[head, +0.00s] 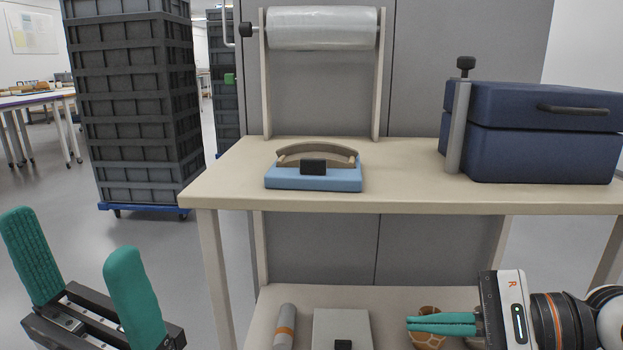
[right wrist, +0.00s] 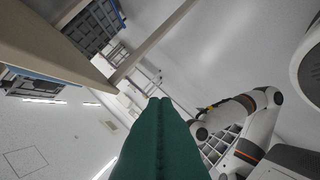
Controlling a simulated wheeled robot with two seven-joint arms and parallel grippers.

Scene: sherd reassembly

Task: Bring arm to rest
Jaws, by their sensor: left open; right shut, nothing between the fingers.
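My left gripper (head: 95,275) is at the lower left of the head view, its two teal fingers wide apart with nothing between them. My right gripper (head: 440,324) is at the lower right, in front of the bench, its fingers pressed together and pointing left. Its closed teal fingers also fill the lower middle of the right wrist view (right wrist: 160,135). Neither gripper touches the bench top in the head view.
The bench (head: 420,197) carries a curved beige piece (head: 317,152) on a blue block (head: 290,181), a film roll (head: 322,28) and a dark blue case (head: 540,140). A lower shelf (head: 385,298) holds several items. Stacked grey crates (head: 135,100) stand left; floor between is free.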

